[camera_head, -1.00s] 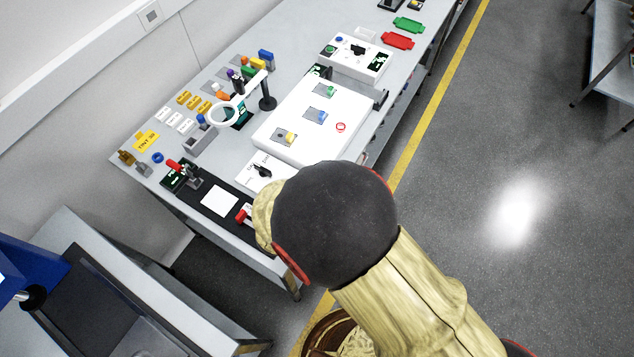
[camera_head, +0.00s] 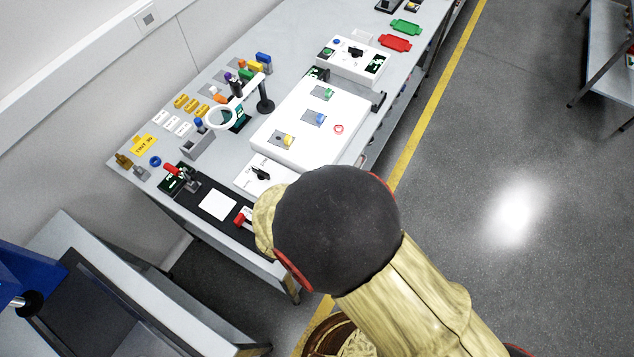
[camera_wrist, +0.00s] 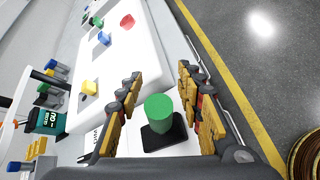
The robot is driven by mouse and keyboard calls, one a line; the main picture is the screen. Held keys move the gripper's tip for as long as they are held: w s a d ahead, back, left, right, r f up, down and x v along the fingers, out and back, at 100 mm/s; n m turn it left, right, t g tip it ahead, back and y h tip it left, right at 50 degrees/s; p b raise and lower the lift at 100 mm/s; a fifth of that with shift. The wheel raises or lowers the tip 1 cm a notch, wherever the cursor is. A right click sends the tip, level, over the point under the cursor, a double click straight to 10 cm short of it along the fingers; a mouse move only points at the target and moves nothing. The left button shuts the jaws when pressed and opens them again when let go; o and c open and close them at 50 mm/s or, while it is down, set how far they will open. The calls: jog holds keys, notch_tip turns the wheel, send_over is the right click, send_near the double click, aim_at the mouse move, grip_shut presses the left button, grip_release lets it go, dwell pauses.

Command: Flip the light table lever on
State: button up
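In the wrist view a green cylindrical handle (camera_wrist: 158,108) stands on a black base, on a white plate beside the light table's near end. It looks like a lever seen nearly end-on; its tilt is unclear. My gripper (camera_wrist: 161,78) is open, with one finger on each side of the green handle and visible gaps between. In the head view my arm hides the gripper and this handle.
A red-handled lever (camera_head: 172,169) and a black rotary knob (camera_head: 260,174) stand on the bench near the light table. A magnifier on a stand (camera_head: 222,117) rises behind. A red handle (camera_head: 240,219) lies close to my arm.

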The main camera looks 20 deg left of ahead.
jog(key=shift+s+r, duration=0.1)
jog(key=v, duration=0.7)
dwell(0.6)
